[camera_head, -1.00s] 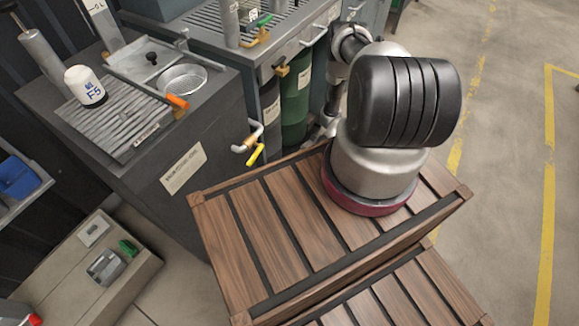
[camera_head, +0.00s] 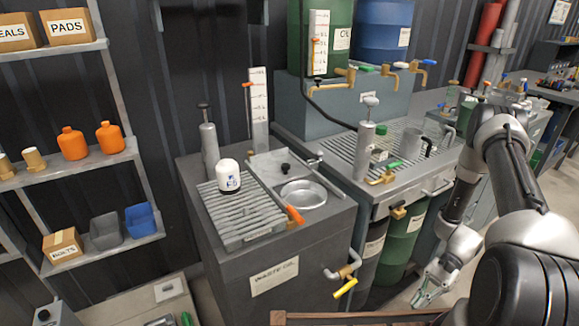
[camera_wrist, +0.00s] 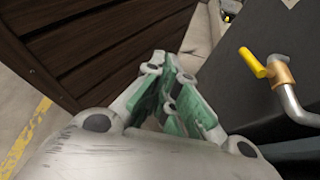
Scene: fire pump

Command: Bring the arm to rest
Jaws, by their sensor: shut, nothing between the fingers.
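My arm comes in from the right in the head view and bends down, with my gripper (camera_head: 430,287) hanging low in front of the green drums. In the wrist view my gripper (camera_wrist: 172,78) has its green-padded fingers together with nothing between them. It points down past the dark wooden slats (camera_wrist: 100,45) on the left and the dark cabinet (camera_wrist: 270,95) on the right. It appears apart from both.
A yellow-handled drain valve (camera_wrist: 254,63) juts from the waste oil cabinet (camera_head: 272,275); its yellow handle (camera_head: 345,288) also shows in the head view. A filter (camera_head: 229,175) stands on the grate. Green drums (camera_head: 402,240) stand under the bench. Shelves (camera_head: 75,165) are at left.

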